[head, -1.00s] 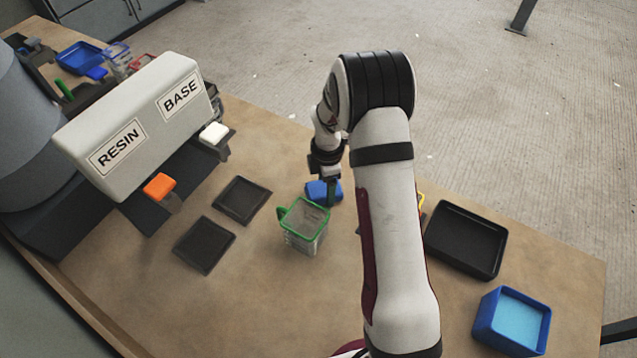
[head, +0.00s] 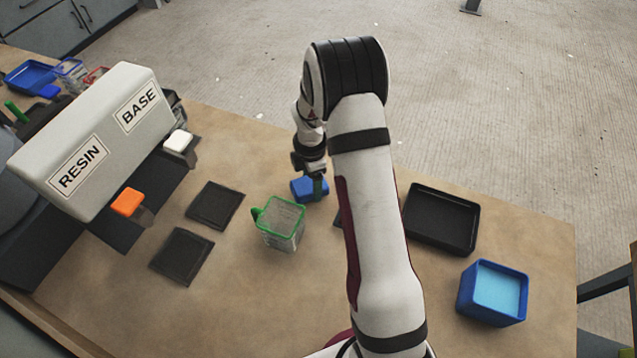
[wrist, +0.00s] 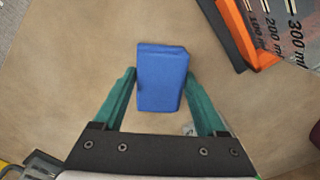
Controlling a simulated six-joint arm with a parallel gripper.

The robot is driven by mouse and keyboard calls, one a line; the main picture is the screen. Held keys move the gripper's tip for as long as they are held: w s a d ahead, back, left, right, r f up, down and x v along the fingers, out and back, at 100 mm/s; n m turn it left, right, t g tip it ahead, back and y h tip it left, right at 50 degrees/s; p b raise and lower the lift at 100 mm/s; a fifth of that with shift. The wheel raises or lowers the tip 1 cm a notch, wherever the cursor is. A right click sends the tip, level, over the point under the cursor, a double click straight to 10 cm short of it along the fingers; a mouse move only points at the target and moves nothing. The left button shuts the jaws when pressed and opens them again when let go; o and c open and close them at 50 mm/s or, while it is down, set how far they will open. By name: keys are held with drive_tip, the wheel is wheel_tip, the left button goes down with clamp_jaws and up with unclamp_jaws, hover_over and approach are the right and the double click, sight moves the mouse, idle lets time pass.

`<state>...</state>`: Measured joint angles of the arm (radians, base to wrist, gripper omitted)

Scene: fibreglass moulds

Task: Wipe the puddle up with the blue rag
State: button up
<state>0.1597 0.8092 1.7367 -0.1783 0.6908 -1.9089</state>
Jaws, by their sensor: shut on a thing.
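The blue rag (head: 309,188) is a folded block beyond the green-rimmed cup in the head view. My gripper (head: 316,188) is over it, pointing down. In the wrist view the rag (wrist: 161,78) sits between the two teal fingers of my gripper (wrist: 161,85), which are shut on it. I cannot tell whether the rag touches the table or is a little above it. I see no clear puddle in either view; my arm and the rag hide part of the table.
A clear cup with a green rim (head: 280,224) stands close to the rag. Two dark flat squares (head: 215,205) lie left of it, near the RESIN/BASE dispenser (head: 95,140). A black tray (head: 441,218) and a blue tub (head: 493,292) are on the right. Bare table (head: 230,310) lies in front.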

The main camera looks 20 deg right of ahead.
sight(293, 176)
drive_tip(key=shift+w+a, duration=2.1)
drive_tip(key=shift+a, duration=0.05)
drive_tip(key=shift+s+d, duration=0.85)
drive_tip(key=shift+d, duration=0.45)
drive_tip(key=shift+s+d, duration=0.8)
drive_tip(key=shift+d, duration=0.55)
drive_tip(key=shift+s+d, duration=0.85)
drive_tip(key=shift+d, duration=0.45)
drive_tip(key=shift+w+a, duration=3.2)
drive_tip(key=shift+a, duration=0.05)
wheel_tip(293, 176, up, 8)
drive_tip(key=shift+r, duration=0.15)
